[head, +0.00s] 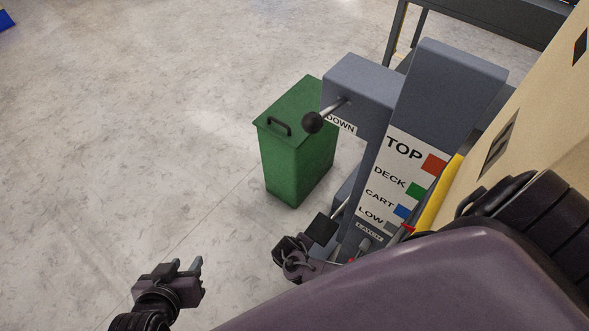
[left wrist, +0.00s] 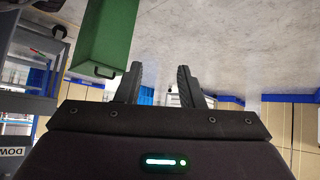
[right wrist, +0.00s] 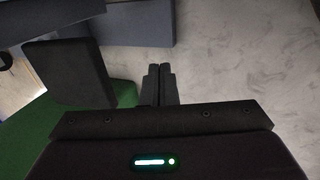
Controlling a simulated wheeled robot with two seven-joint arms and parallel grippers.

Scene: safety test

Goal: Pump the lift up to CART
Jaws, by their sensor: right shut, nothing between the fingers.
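The grey lift column carries a scale board (head: 402,180) marked TOP, DECK, CART and LOW. A small red pointer (head: 408,229) shows at its lower right edge, near LOW. A lever with a black knob (head: 311,122) sticks out beside the DOWN label (head: 341,127). A LATCH label (head: 369,233) is near the column's foot. A black flat pad (head: 321,229) stands beside the column; it also shows in the right wrist view (right wrist: 68,72). My right gripper (right wrist: 159,78) is shut and empty, near the pad but apart from it. My left gripper (head: 187,266) is open and empty, over bare floor.
A green bin (head: 298,155) with a dark handle stands left of the column. A dark grey frame (head: 480,18) is behind it. Beige and yellow surfaces border the column on the right. The floor at the left is clear.

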